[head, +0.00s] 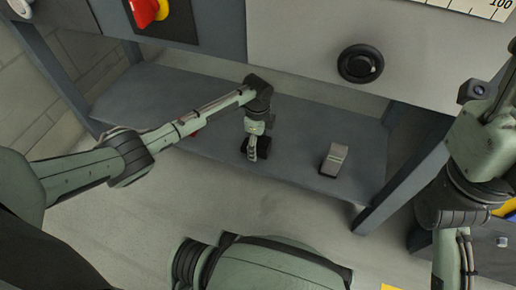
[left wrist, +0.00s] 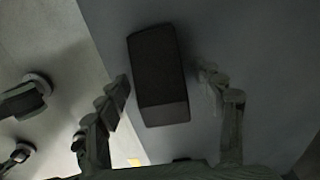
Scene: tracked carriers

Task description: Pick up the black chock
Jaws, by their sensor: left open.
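The black chock (left wrist: 158,72) lies between the two open fingers of my left gripper (left wrist: 166,82) in the left wrist view. The left finger is close to its side, and a gap shows at the right finger. In the head view my left gripper (head: 252,152) points down at the shelf, over the black chock (head: 244,145), which it partly hides. Whether a finger touches the chock, I cannot tell. My right arm stands at the right edge of the head view; its fingers (head: 508,75) are not clear there.
The chock lies on a dark grey shelf (head: 290,167) under a cabinet with a black knob (head: 360,64). A grey chock (head: 335,160) stands to the right. A small red thing (head: 195,132) is partly hidden behind my left arm. A table leg (head: 405,185) stands at the right.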

